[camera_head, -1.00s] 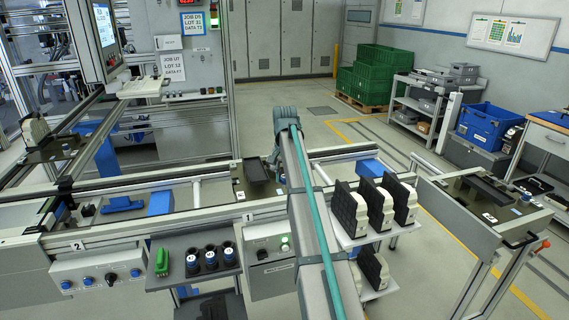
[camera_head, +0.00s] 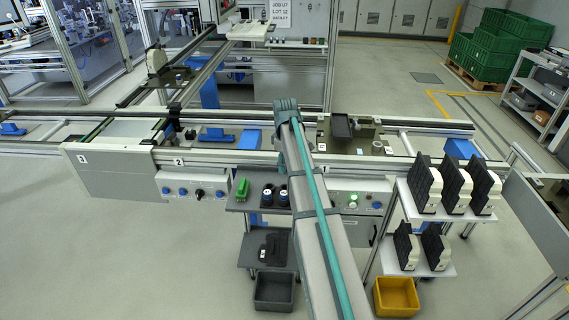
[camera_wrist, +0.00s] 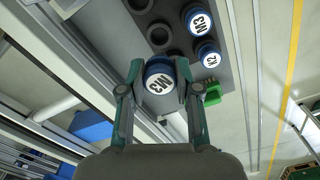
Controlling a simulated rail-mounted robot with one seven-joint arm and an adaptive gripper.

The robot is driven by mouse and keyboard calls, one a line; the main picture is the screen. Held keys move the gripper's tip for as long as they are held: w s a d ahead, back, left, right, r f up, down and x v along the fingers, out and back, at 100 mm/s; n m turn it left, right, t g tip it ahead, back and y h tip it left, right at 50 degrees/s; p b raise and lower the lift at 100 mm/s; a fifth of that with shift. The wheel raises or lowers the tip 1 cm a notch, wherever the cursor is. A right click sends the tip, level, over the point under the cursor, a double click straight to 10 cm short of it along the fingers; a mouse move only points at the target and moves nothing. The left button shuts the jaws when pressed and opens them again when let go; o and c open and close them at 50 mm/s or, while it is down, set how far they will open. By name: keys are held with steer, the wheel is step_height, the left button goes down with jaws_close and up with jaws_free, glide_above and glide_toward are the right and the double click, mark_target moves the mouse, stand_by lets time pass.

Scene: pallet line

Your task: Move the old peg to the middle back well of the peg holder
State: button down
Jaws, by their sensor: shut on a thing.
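My gripper (camera_wrist: 159,68) is shut on a blue-topped peg (camera_wrist: 158,84) with a white round label, which looks closer to the wrist camera than the other pegs. The dark grey peg holder (camera_wrist: 178,68) lies beyond it, with an empty round well (camera_wrist: 158,34) just past the held peg and other wells at the top left. Two labelled blue pegs stand in it on the right, a far one (camera_wrist: 196,20) and a nearer one (camera_wrist: 208,52). In the head view the holder's pegs (camera_head: 268,194) show left of my arm; my gripper is hidden there.
A green object (camera_wrist: 212,95) sits beside the holder. In the head view, a shelf (camera_head: 452,208) with black-and-white parts stands right of my arm. A grey bin (camera_head: 274,292) and a yellow bin (camera_head: 396,296) are below. The conveyor rail (camera_head: 225,157) runs behind the holder.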

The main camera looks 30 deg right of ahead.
steer(key=shift+d+f+n, duration=0.1)
steer(key=shift+f+n, duration=0.1)
steer(key=shift+n, duration=0.2)
steer(key=shift+f+b, duration=1.45)
steer(key=shift+f, duration=1.1)
steer(key=shift+f, duration=1.35)
stand_by(1.5)
steer(key=c, duration=0.7)
jaws_free()
steer(key=o, duration=0.4)
steer(key=shift+r+p, duration=0.2)
steer(key=shift+p, duration=0.1)
